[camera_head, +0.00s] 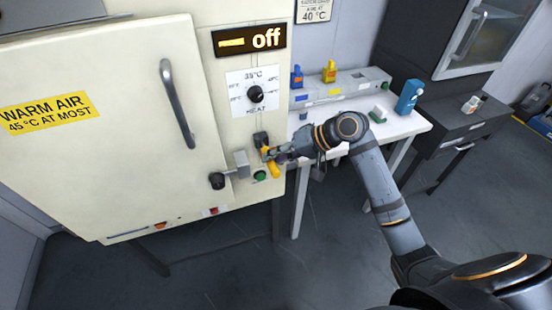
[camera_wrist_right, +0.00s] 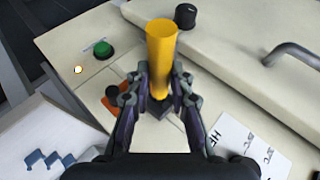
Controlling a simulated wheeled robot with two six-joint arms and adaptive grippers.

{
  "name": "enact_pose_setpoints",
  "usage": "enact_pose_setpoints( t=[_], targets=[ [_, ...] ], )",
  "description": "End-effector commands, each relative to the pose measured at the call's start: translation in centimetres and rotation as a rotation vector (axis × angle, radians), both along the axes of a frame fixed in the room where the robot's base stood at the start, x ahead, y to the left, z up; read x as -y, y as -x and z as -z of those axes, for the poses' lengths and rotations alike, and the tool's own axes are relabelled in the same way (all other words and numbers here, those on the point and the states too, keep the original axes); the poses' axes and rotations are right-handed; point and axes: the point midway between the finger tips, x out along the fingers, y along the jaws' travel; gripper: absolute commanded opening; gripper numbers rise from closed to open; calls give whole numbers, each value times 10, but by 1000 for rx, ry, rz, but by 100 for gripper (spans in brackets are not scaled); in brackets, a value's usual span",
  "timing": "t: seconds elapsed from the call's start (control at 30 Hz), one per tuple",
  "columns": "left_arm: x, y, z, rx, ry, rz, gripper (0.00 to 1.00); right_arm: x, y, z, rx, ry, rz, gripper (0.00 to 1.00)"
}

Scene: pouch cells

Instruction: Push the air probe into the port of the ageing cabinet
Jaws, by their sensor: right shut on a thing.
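The air probe (camera_wrist_right: 161,55) is a yellow cylinder. My right gripper (camera_wrist_right: 160,88) is shut on it, one finger on each side. A dark block (camera_head: 261,139) on the front panel is close to the probe. The wrist view shows a dark patch under the probe; whether the probe is in the port I cannot tell. My left gripper is not in view.
A dark dial (camera_head: 256,94) sits above the gripper, and a green button (camera_head: 260,175) and a door latch (camera_head: 228,171) sit below and left. The white table (camera_head: 350,122) at right bears a grey rack (camera_head: 345,86) and a blue bottle (camera_head: 409,97).

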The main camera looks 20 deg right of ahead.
Motion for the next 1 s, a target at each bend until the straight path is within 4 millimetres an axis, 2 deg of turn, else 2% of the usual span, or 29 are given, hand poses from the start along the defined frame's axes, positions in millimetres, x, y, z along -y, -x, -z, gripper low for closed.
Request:
enact_pose_setpoints(
  t=[1.0],
  targets=[
    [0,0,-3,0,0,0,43,-1,-26,-1,1,0,1,0]
  ],
)
